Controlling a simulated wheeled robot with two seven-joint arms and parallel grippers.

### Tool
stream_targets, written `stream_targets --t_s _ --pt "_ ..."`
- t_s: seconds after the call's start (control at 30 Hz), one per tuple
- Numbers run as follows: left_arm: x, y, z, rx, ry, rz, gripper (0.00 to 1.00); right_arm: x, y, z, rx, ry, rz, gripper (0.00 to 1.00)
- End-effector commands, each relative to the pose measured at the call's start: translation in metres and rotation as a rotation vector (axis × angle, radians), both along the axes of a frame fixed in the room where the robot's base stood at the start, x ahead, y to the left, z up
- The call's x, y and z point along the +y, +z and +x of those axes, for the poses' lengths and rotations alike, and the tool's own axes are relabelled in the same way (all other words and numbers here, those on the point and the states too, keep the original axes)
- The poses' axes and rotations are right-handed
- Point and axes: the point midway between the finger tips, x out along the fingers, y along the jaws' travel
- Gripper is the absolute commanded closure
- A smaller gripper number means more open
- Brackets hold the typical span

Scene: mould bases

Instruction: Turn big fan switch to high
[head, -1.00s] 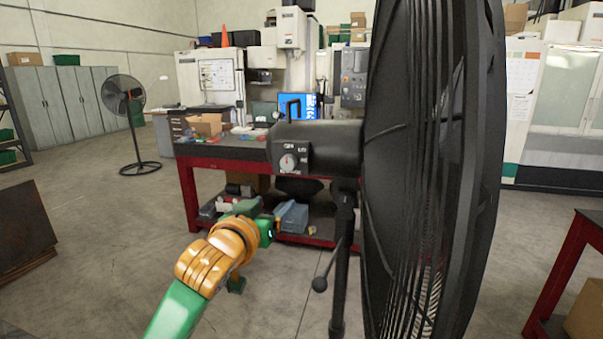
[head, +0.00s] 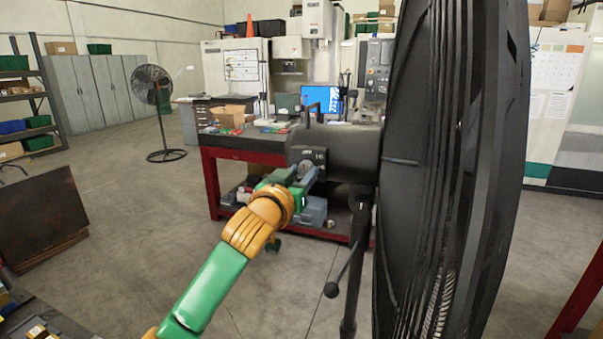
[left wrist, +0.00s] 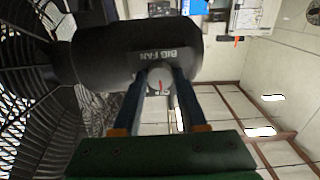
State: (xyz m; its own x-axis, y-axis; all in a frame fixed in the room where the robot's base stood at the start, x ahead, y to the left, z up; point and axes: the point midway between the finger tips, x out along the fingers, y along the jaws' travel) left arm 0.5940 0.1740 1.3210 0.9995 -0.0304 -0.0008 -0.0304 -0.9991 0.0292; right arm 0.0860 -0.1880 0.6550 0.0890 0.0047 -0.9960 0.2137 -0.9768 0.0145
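The big fan (head: 450,170) stands close on the right in the head view, its black motor housing (head: 345,152) pointing left. The switch is a round pale knob with a red mark, seen in the left wrist view (left wrist: 160,80) below the "BIG FAN" lettering. My left gripper (head: 308,178) is at the switch plate and partly covers the knob in the head view. In the left wrist view its two fingers (left wrist: 158,88) stand apart, one on each side of the knob. I cannot tell whether they touch it. My right gripper is not in view.
A red-framed workbench (head: 228,153) with loose parts stands behind the fan. A second, smaller fan (head: 152,86) stands at the back left. A fan stand pole (head: 358,270) with a lever is right of my left arm.

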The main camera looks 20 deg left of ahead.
Motion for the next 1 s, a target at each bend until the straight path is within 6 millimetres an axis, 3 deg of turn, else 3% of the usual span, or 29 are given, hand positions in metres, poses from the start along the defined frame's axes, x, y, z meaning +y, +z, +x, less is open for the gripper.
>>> stream_targets --t_s 0.03,0.1,0.53,1.0 --pt "0.0 0.0 0.0 0.0 0.001 0.0 0.88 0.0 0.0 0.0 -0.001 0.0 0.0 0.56" --pt "0.0 0.0 0.0 0.0 0.001 0.0 1.0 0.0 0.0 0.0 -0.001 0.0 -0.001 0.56" --pt "0.001 0.002 0.0 -0.002 0.003 0.098 1.0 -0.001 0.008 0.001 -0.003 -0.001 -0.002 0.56" --pt "0.001 0.002 0.0 -0.017 0.002 0.515 1.0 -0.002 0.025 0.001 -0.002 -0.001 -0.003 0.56"
